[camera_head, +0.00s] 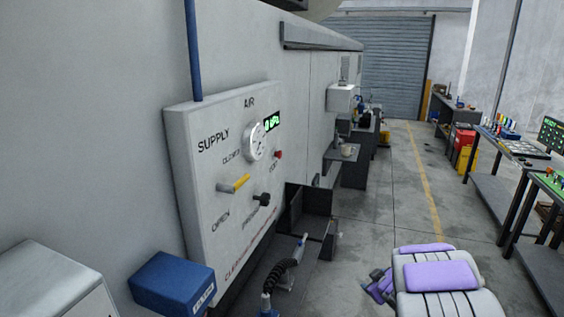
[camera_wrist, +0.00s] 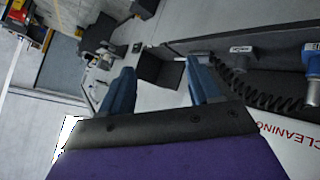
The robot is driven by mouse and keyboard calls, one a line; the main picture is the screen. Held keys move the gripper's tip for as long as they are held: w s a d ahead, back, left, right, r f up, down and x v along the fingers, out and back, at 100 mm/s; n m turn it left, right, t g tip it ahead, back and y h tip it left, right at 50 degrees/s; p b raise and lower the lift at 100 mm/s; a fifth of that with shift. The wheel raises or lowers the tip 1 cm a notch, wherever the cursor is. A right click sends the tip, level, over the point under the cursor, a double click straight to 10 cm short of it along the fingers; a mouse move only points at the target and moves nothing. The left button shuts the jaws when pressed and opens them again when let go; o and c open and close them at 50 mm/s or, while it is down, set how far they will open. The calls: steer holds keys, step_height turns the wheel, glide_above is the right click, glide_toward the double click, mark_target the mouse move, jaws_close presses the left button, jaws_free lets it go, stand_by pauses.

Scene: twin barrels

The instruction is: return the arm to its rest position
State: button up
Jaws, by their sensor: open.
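My gripper (camera_wrist: 160,66) is open in the wrist view, with its two dark blue fingers apart and nothing between them. The wrist view looks sideways, past the fingers, at grey floor and the wall-side equipment. My white and purple arm (camera_head: 445,278) shows at the bottom right of the head view, over the floor and apart from the wall panel. The gripper's fingers cannot be made out clearly in the head view.
A white air supply panel (camera_head: 225,170) with a yellow handle (camera_head: 234,184), a gauge and knobs is on the left wall. A blue box (camera_head: 172,284) and a coiled black hose (camera_head: 283,272) are below it. Workbenches (camera_head: 508,150) stand at right. The aisle floor (camera_head: 395,200) is clear.

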steer(key=s+d+r+m+g+h, duration=0.1)
steer(key=s+r+m+g+h, duration=0.15)
steer(key=s+r, duration=0.4)
steer(key=s+d+r+m+g+h, duration=0.1)
steer(key=s+r+m+g+h, duration=0.15)
steer(key=s, duration=0.75)
steer(key=s+a+r+g+y, duration=0.1)
steer(key=s+a, duration=0.4)
steer(key=s, duration=0.5)
steer(key=s+a+r+m+g+y, duration=0.1)
steer(key=s+a+g+y, duration=0.1)
steer(key=s+a, duration=0.4)
steer(key=s+a+m+g+y, duration=0.1)
steer(key=s+a+g, duration=0.3)
steer(key=s, duration=1.1)
steer(key=shift+s+a+r+y, duration=0.3)
steer(key=shift+s+a+r, duration=0.1)
steer(key=shift+a, duration=0.3)
